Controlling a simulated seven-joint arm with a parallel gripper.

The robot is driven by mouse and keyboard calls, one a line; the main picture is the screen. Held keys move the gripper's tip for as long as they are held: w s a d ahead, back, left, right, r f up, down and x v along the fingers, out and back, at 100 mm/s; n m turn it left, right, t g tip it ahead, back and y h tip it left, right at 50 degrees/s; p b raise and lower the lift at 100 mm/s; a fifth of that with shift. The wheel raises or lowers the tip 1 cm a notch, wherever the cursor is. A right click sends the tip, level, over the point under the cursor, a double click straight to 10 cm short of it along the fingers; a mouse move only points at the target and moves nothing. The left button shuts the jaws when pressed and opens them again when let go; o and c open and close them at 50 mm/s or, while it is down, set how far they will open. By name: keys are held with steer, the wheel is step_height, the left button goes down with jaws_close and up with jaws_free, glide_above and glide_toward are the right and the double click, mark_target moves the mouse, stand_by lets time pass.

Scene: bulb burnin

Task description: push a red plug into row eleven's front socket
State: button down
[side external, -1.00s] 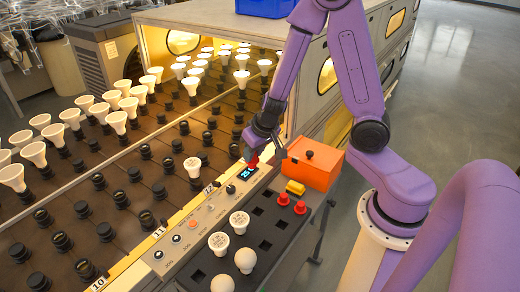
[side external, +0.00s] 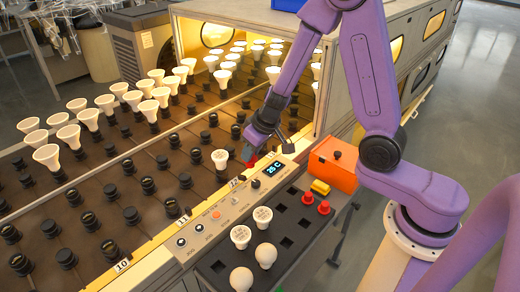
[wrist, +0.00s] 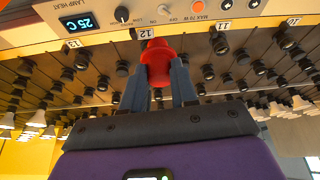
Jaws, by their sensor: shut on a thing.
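My gripper (wrist: 157,88) is shut on a red plug (wrist: 157,62), one finger on each side of it in the wrist view. In the side view my gripper (side external: 256,148) holds the red plug (side external: 250,160) over the front edge of the socket board, near the 12 label. The front socket of row eleven (side external: 171,206) is a dark round holder beside the 11 label, to the left of the plug. It also shows in the wrist view (wrist: 220,43), to the right of the plug. The plug's lower end and any contact with the board are hard to make out.
The control panel (side external: 203,230) with its lit display lies along the board's front. An orange box (side external: 332,165) stands behind. White bulbs fill many rear sockets.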

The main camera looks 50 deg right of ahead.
steer(key=w+a+f+n+y, duration=0.2)
steer(key=w+a+n, duration=0.3)
steer(key=w+a, duration=0.6)
steer(key=w+a+f+n+g, duration=0.1)
steer(key=w+a+f+n, duration=0.2)
steer(key=w+a+f, duration=0.4)
steer(key=shift+a+f+y, duration=0.15)
steer(key=shift+f+y, duration=0.25)
steer(key=shift+f, duration=0.8)
steer(key=shift+f, duration=2)
steer(key=c, duration=0.8)
jaws_free()
steer(key=v, duration=1.7)
steer(key=shift+w+r, duration=0.2)
steer(key=shift+r, duration=0.05)
